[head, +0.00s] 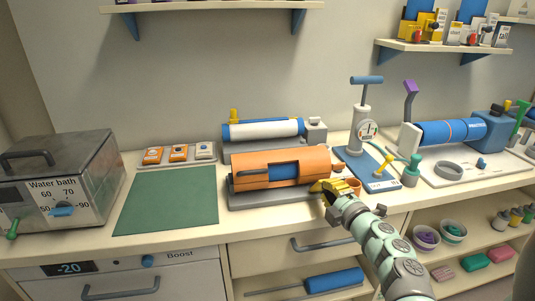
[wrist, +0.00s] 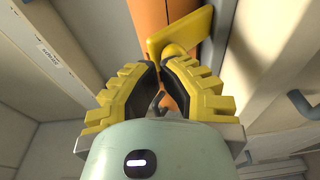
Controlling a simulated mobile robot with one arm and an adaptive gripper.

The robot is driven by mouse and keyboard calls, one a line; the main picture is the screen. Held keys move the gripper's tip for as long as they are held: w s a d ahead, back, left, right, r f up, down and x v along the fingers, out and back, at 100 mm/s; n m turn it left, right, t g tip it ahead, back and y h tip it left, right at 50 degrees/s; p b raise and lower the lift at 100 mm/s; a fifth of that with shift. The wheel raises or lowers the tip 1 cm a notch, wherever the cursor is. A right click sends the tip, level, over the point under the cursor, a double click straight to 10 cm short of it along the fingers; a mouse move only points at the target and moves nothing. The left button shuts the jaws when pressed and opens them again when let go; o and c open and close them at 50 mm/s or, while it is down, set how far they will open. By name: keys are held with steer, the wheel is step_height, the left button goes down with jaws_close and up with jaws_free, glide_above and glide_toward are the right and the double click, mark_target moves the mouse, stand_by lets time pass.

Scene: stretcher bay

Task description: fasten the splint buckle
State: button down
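The splint (head: 280,159) is an orange shell with a blue roll (head: 283,172) showing through its opening. It lies on a grey base (head: 265,195) on the counter. A yellow buckle-like piece with a flat plate and a rounded knob (wrist: 181,32) shows against the orange surface in the wrist view. My gripper (head: 334,188) is at the right end of the splint, hiding part of that end. In the wrist view my fingertips (wrist: 160,66) are close together, right at the knob. I cannot tell whether they hold it.
A water bath (head: 62,195) stands at the left beside a green mat (head: 168,200). A white roll (head: 262,130) lies behind the splint. A pump with a gauge (head: 362,128) stands on a blue plate to the right. An orange cup (head: 353,187) is beside my gripper.

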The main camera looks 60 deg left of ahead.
steer(key=a+r+h+p, duration=0.1)
steer(key=p, duration=0.2)
steer(key=r+h+p, duration=0.1)
steer(key=p, duration=0.3)
steer(key=a+r+g+h+p, duration=0.1)
steer(key=p, duration=0.3)
steer(key=shift+w+a+r+m+h, duration=0.2)
steer(key=shift+w+a+m+h, duration=0.1)
steer(key=shift+w+h, duration=0.1)
steer(key=shift+d+f+b, duration=0.1)
steer(key=shift+f+b, duration=0.4)
steer(key=shift+w+r+p, duration=0.1)
steer(key=shift+r+p, duration=0.8)
steer(key=shift+d, duration=0.1)
